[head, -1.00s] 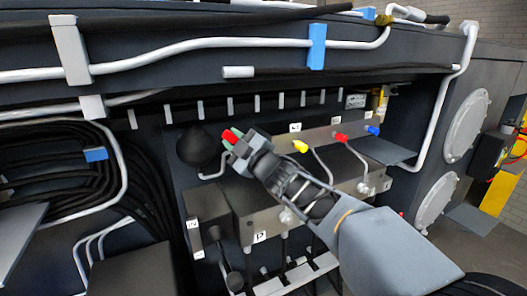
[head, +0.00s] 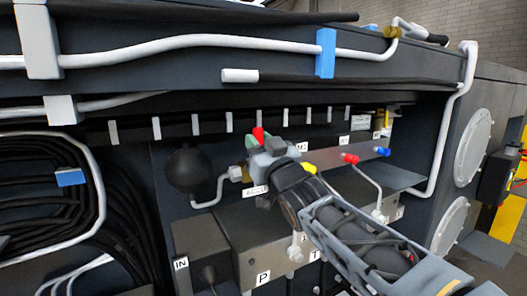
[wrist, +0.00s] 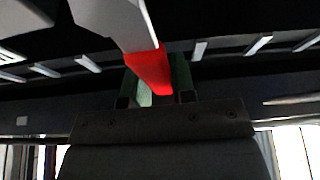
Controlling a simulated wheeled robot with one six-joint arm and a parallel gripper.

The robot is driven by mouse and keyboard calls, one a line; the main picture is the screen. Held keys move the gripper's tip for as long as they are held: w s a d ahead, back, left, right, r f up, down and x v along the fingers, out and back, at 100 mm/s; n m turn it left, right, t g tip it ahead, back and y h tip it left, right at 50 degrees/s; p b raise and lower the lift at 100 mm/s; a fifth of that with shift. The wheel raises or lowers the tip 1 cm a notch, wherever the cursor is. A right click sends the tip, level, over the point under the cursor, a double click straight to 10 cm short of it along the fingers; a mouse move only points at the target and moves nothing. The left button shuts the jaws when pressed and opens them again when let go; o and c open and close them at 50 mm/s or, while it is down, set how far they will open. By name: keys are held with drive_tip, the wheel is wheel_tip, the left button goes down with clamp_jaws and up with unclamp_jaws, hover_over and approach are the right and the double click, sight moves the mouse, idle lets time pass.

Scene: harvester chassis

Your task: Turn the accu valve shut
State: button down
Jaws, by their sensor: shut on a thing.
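The accu valve's red handle (head: 259,133) shows above the ACCU label (head: 256,190), near a round black accumulator (head: 193,170). My gripper (head: 257,143) reaches it from the lower right, with green pads on its fingers. In the wrist view the red handle (wrist: 150,70) lies between the two green pads of my gripper (wrist: 158,78), and a pale grey lever part runs up from it. My gripper is shut on the red handle. The valve body is mostly hidden behind my gripper in the head view.
Along the same block to the right are a yellow handle (head: 309,168), another red handle (head: 350,158) and a blue handle (head: 383,151). A white pipe (head: 208,196) curves close to the left. A beam with hoses (head: 180,50) runs above.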

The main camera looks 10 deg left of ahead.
drive_tip(key=shift+w+d+f+m+h, duration=0.1)
drive_tip(key=shift+w+d+m+h, duration=0.15)
drive_tip(key=shift+m, duration=0.25)
drive_tip(key=c, duration=0.9)
unclamp_jaws()
drive_tip(key=shift+c, duration=0.2)
